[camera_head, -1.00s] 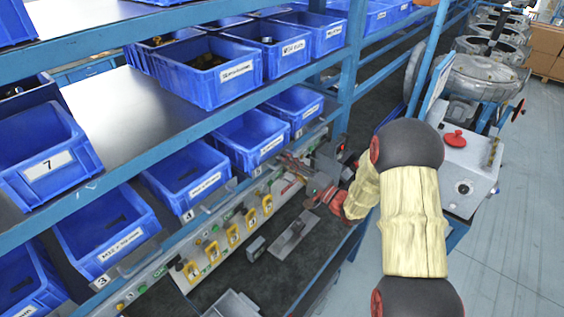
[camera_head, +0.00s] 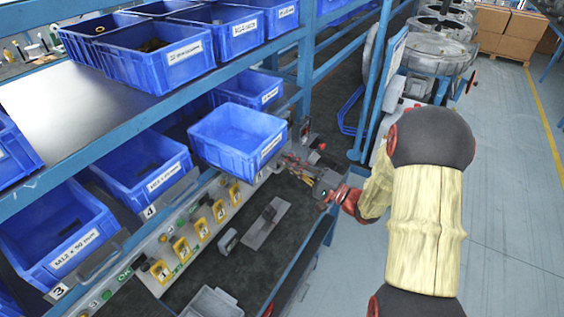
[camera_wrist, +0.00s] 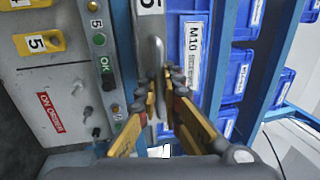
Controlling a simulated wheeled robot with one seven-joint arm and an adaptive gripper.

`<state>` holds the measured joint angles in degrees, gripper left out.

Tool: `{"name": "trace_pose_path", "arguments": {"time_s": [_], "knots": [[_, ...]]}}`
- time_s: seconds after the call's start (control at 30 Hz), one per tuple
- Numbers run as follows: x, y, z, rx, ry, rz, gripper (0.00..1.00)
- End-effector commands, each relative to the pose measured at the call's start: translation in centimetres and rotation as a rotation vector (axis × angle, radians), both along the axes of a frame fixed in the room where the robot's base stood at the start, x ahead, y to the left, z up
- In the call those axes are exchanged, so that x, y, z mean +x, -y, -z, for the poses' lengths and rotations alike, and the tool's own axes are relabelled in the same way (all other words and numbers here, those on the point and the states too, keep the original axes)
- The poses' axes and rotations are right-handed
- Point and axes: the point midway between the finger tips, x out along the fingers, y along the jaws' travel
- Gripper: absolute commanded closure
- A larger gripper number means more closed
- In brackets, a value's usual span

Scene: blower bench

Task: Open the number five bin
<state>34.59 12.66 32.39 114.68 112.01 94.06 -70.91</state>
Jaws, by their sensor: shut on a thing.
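The number five bin (camera_head: 228,137) is a blue tub with a white label on its front. In the head view it juts out of the lower shelf, farther forward than its neighbours. The wrist view shows its M10 label (camera_wrist: 191,55) and, beside it, a grey metal handle (camera_wrist: 157,52) under a plate marked 5 (camera_wrist: 151,5). My gripper (camera_wrist: 163,84) has its yellow fingers closed around the handle's lower part. In the head view my gripper (camera_head: 300,160) is at the bin's front right corner; its fingertips are hard to make out there.
The number four bin (camera_head: 140,170) and number three bin (camera_head: 58,235) sit to the left. A control panel (camera_head: 190,235) with yellow numbered switches runs below them. A blue post (camera_head: 306,60) stands behind my gripper. Open floor (camera_head: 500,200) lies to the right.

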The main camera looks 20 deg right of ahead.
Motion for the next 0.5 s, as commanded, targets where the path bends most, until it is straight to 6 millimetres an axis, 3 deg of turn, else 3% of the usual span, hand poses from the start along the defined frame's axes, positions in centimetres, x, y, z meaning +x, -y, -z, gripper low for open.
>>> {"name": "trace_pose_path", "arguments": {"time_s": [0.23, 0.27, 0.5], "knots": [[-0.05, -0.1, 0.29, 0.001, -0.007, -0.001, 1.0], [-0.05, -0.1, 0.29, 0.001, -0.007, -0.001, 0.92], [-0.01, -0.08, 0.17, 0.001, -0.004, -0.001, 0.78]]}}
